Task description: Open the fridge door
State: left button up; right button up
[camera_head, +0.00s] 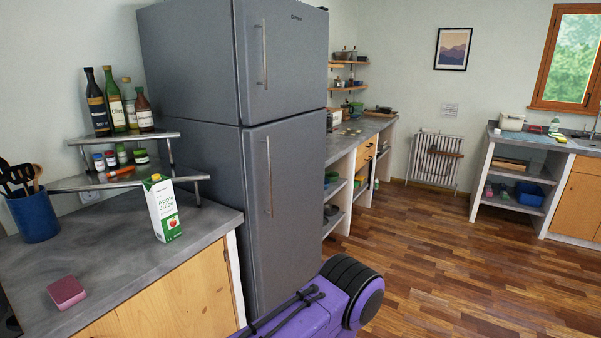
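The tall grey fridge (190,75) stands left of the middle in the head view. Its upper door (285,50) and its larger lower door (290,230) both look shut. The upper door has a thin vertical metal handle (264,54). The lower door has a longer one (268,177) near its left edge. A purple and black part of my own arm shows at the bottom, in front of the fridge's lower part. Neither gripper shows, and nothing is seen touching the handles.
The left counter (150,275) holds an apple juice carton (163,208), a pink sponge (66,292), a blue utensil holder (34,216) and a shelf (110,181) with bottles and jars. Wooden floor (440,260) is clear to the right. Another counter (545,142) stands at the far right.

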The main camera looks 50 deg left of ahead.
aim_at(284, 158)
jog(key=u, duration=0.25)
jog(key=i, duration=0.9)
jog(key=u, duration=0.5)
